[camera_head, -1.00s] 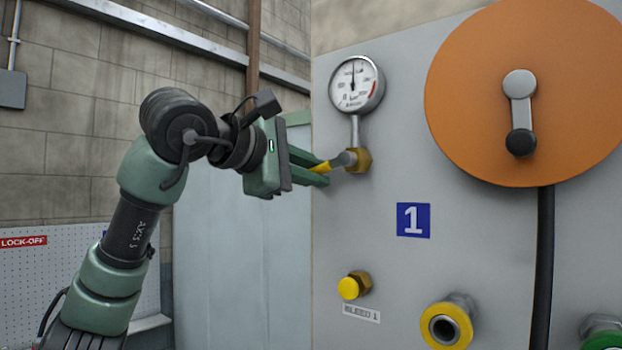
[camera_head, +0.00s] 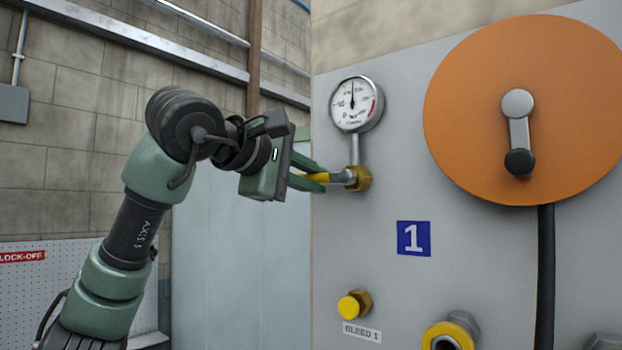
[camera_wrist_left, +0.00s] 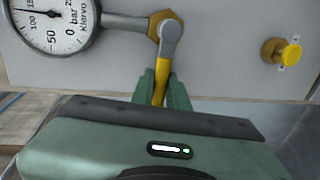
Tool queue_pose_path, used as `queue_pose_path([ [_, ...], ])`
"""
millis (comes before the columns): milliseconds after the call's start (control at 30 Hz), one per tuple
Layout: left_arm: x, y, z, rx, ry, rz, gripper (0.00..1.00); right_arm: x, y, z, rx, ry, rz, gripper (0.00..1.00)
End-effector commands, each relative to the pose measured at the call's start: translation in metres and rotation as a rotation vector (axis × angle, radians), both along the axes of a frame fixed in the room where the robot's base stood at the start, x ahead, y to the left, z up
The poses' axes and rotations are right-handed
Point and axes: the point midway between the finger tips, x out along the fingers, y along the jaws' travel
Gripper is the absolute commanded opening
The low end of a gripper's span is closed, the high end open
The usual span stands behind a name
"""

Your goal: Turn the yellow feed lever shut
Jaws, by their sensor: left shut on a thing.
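The yellow feed lever (camera_head: 319,178) has a grey metal end at a brass fitting (camera_head: 362,178) on the grey panel, below the pressure gauge. In the head view the lever sticks out to the left, roughly level. My left gripper (camera_head: 312,178) is shut on the yellow part, its green fingers on either side. In the left wrist view the lever (camera_wrist_left: 159,87) runs from the brass fitting down between the fingers (camera_wrist_left: 160,92), and its far end is hidden. The gauge (camera_head: 355,104) needle points nearly straight up. My right gripper is not in view.
An orange disc (camera_head: 465,130) with a grey crank stands out from the panel (camera_head: 400,290) on the right. A black hose (camera_head: 545,270) hangs below it. A yellow bleed knob (camera_head: 349,307) and a yellow-ringed port (camera_head: 447,336) sit lower down. The space left of the panel is open.

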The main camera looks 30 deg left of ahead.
Motion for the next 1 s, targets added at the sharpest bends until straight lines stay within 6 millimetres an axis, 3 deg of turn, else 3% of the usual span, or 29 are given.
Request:
queue_pose_path([
  [100,0.000,0.001,0.002,0.001,-0.004,0.002,0.00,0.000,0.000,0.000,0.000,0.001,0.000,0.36],
  [133,0.000,0.001,0.002,0.001,-0.005,0.002,0.23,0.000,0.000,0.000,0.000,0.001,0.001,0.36],
  [200,0.000,0.001,0.002,0.000,-0.005,0.002,0.37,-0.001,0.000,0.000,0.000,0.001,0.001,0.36],
  [567,-0.005,0.001,0.001,-0.001,-0.005,0.000,0.37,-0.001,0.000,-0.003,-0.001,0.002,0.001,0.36],
  [1000,-0.067,0.005,0.013,-0.001,-0.005,0.000,0.37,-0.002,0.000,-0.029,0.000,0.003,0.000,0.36],
])
